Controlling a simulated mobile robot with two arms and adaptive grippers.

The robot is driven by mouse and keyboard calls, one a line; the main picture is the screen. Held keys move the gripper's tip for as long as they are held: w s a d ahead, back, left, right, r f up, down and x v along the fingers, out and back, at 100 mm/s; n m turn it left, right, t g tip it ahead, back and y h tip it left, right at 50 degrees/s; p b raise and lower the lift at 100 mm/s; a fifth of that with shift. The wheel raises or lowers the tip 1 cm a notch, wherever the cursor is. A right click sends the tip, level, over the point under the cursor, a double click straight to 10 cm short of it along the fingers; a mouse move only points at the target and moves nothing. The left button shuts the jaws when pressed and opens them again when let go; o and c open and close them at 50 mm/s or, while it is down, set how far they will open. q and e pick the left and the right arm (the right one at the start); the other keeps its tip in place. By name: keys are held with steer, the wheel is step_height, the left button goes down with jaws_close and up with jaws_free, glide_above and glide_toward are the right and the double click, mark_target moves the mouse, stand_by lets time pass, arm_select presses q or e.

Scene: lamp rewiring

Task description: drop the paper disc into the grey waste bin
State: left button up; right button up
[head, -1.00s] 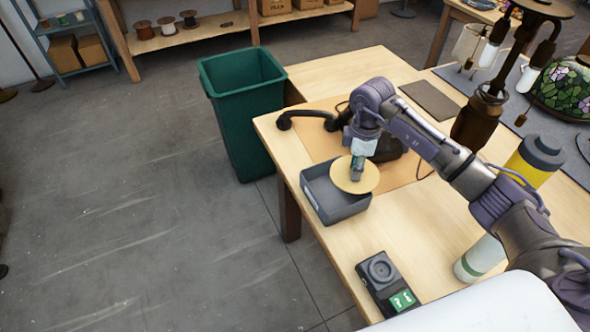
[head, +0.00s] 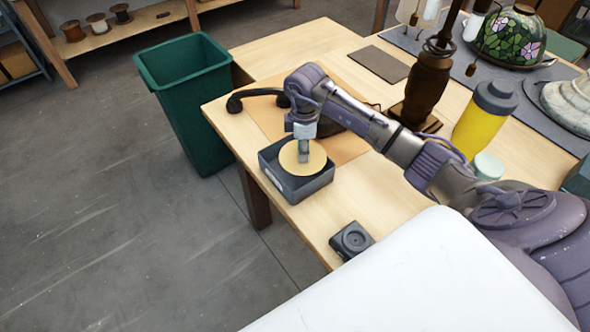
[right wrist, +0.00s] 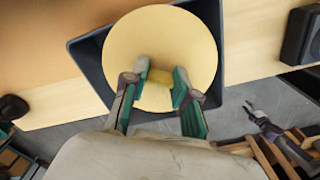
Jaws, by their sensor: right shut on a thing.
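The paper disc (head: 291,159) is a round, flat, pale yellow piece. My right gripper (head: 304,158) is shut on it and holds it over a dark grey open box (head: 312,188) on the table corner. In the right wrist view, the disc (right wrist: 190,45) shows with a yellow part between the two fingers (right wrist: 158,88), and the box rim (right wrist: 90,65) shows around it. No grey floor bin is in view; the standing bin (head: 195,110) is green. What seems to be my left gripper (right wrist: 250,108) is small at lower right in the right wrist view; its jaws are unclear.
The wooden table (head: 270,50) bears a black-based lamp part, a small dark device (head: 352,240), a yellow bottle (head: 484,118) and a brown lamp body (head: 423,95). The green bin stands against the table's left end. The floor (head: 110,210) left of the table is clear.

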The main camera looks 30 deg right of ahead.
steer(key=o, duration=0.8)
steer(key=shift+o, duration=0.2)
steer(key=shift+r, duration=0.1)
step_height(320, 180, up, 12)
stand_by(0.4)
